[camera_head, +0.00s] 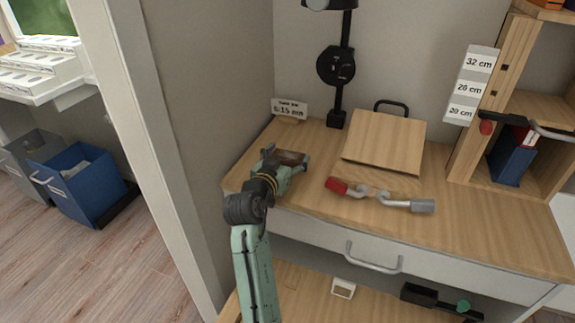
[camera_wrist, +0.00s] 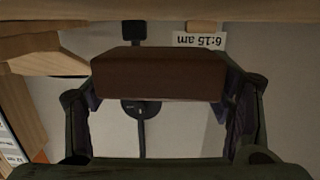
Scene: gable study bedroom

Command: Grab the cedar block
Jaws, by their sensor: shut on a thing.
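The cedar block is a brown, reddish box-shaped piece. In the wrist view the cedar block (camera_wrist: 158,78) lies between the two fingers of my gripper (camera_wrist: 160,100), filling the gap from side to side. My gripper is shut on it. In the head view my gripper (camera_head: 285,164) is over the left end of the desk top, with the brown top of the block (camera_head: 291,157) showing between its fingers. I cannot tell whether the block is clear of the desk surface.
The desk top (camera_head: 480,222) holds a sloped wooden stand (camera_head: 385,142), red and grey handled pieces (camera_head: 338,185), a black lamp (camera_head: 337,68) and a small "6:15" sign (camera_head: 289,107). A wooden shelf (camera_head: 465,160) stands at right. The left wall is close to my gripper.

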